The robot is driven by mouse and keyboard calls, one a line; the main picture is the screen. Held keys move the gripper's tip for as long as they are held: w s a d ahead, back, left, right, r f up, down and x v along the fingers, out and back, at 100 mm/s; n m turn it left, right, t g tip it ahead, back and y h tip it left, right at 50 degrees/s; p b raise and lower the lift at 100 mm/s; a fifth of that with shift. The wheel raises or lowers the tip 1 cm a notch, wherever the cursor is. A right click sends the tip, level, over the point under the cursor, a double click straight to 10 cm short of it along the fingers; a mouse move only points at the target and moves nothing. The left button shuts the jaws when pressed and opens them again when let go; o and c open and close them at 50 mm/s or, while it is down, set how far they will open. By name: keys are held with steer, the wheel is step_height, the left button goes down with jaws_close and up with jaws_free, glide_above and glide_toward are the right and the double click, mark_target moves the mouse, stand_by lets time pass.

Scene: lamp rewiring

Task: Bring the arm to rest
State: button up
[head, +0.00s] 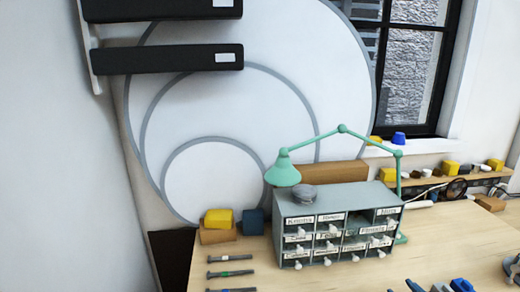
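My arm and my gripper do not show in the head view. A green jointed lamp (343,129) stands behind and beside a grey drawer cabinet (290,208) on the wooden table (330,276). Its shade (283,172) hangs over the cabinet's left end. The cabinet has several small labelled drawers with white knobs. One compartment at its upper right looks open and dark.
Several screwdriver-like tools (230,273) lie at the front left. Yellow (218,218) and blue (253,221) blocks sit at the back left. Blue and dark items (460,285) are cut off at the lower right. A cluttered shelf (470,178) runs below the window. Table space before the cabinet is clear.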

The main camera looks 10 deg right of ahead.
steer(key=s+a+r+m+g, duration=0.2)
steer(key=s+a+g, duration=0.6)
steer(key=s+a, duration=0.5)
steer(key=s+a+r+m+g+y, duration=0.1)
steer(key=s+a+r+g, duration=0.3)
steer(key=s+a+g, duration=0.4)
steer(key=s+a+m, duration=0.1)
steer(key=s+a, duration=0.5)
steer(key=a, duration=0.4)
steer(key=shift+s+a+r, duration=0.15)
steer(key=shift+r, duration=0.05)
